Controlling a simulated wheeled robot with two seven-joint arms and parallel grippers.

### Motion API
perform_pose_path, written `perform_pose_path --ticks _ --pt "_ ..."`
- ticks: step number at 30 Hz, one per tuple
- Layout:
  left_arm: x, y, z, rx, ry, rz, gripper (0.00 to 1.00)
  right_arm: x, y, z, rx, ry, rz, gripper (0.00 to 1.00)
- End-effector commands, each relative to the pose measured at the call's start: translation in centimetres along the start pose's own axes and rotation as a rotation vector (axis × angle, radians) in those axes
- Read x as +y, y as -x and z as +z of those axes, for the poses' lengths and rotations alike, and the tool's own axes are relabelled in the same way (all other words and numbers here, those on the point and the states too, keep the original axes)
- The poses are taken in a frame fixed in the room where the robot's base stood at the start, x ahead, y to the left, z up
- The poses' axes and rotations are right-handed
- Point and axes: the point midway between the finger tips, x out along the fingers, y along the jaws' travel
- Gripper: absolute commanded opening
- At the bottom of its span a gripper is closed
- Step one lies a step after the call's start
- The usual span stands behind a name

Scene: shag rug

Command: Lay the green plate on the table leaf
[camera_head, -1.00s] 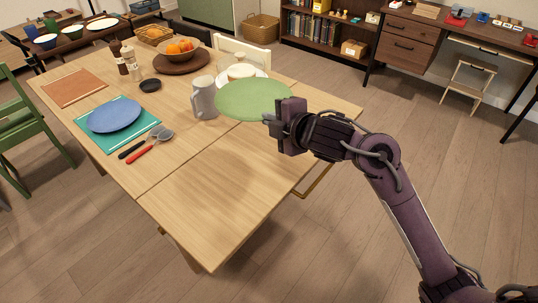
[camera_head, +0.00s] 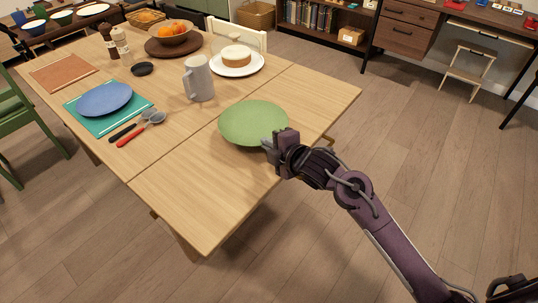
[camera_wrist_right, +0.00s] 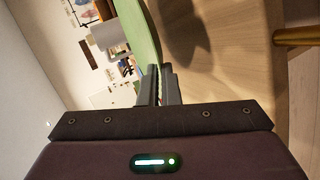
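The green plate (camera_head: 252,122) is held roughly level over the table leaf (camera_head: 200,205), near its seam with the main tabletop. My right gripper (camera_head: 272,148) is shut on the plate's near right rim. The right wrist view shows the plate (camera_wrist_right: 140,28) edge-on, running down between the fingertips (camera_wrist_right: 160,80). A shadow on the wood beside it there shows a gap between plate and table. The leaf's front part is bare. My left gripper is not in view.
On the main tabletop, a grey mug (camera_head: 199,80) stands just behind the plate, with a cake on a white plate (camera_head: 236,62) farther back. A blue plate (camera_head: 104,99) on a teal mat and serving utensils (camera_head: 140,128) lie at left.

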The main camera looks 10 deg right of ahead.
Motion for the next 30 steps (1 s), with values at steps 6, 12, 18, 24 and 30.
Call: perform_pose_path --ticks 6,12,18,24,30 --pt "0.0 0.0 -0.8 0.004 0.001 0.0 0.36 -3.0 -1.2 0.5 0.0 -0.002 0.0 0.0" --pt "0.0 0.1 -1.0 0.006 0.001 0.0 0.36 -3.2 -1.4 0.5 0.001 0.0 0.004 0.0" --pt "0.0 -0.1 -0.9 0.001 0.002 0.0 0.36 -3.5 -1.5 0.6 0.0 0.001 0.003 0.0" --pt "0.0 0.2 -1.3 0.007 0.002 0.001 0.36 -3.7 -1.5 0.6 0.0 0.0 -0.003 0.12" --pt "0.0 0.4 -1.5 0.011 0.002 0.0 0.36 -3.4 -1.4 0.6 0.0 -0.001 -0.003 0.12"
